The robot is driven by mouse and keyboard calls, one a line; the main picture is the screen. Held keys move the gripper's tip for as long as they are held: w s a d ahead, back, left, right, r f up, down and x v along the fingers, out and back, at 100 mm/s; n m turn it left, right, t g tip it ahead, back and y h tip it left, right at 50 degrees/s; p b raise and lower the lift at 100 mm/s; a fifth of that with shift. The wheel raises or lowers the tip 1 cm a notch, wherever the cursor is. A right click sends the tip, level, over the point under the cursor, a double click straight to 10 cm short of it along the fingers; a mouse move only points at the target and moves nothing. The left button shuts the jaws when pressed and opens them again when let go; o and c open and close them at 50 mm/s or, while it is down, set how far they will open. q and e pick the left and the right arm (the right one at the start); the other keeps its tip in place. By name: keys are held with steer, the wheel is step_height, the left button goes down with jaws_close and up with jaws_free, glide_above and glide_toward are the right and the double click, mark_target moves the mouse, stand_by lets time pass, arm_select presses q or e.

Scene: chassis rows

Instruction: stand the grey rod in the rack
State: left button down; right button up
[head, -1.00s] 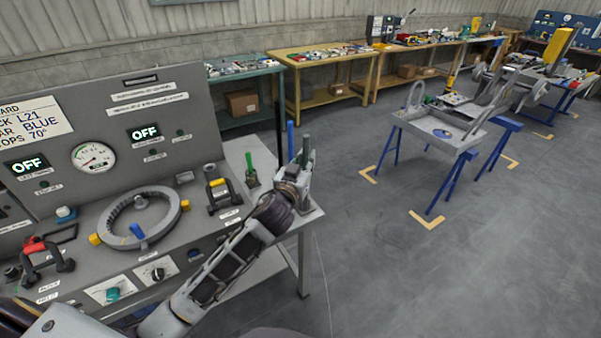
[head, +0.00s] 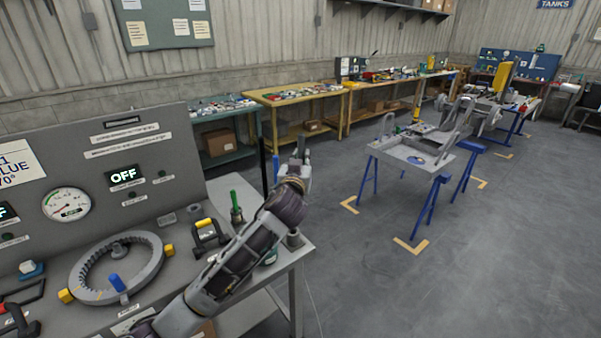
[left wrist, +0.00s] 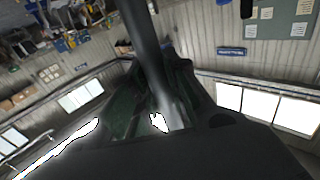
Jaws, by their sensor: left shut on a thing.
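The grey rod (head: 302,145) is upright in my left gripper (head: 301,172), which is shut on it above the right end of the grey console table. In the left wrist view the grey rod (left wrist: 147,45) runs from the top edge down between the dark fingers (left wrist: 165,105). A black rod (head: 263,160) and a blue rod (head: 276,168) stand upright just left of the gripper. Their lower ends, and whatever holds them, are hidden behind my left arm, so I cannot clearly make out the rack. My right gripper is not in view.
A green-handled thing (head: 236,205) stands on the console table beside a yellow-topped handle (head: 207,233). A ring wheel (head: 118,268) lies left. Open floor (head: 370,290) is to the right.

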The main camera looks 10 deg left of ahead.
arm_select(q)
steer(key=w+a+f+n+g+y, duration=0.1)
steer(key=w+a+f+n+y, duration=0.1)
steer(key=f+y, duration=0.3)
steer(key=shift+w+a+f+n+g+y+b, duration=0.2)
steer(key=shift+w+a+n+g+y+b, duration=0.15)
steer(key=shift+a+n, duration=0.55)
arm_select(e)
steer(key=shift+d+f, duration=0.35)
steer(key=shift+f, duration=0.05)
arm_select(q)
steer(key=shift+s+f, duration=0.1)
steer(key=shift+f, duration=0.05)
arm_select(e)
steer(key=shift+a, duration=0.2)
arm_select(q)
step_height(320, 180, down, 4)
steer(key=shift+r+b, duration=0.25)
steer(key=shift+b, duration=0.3)
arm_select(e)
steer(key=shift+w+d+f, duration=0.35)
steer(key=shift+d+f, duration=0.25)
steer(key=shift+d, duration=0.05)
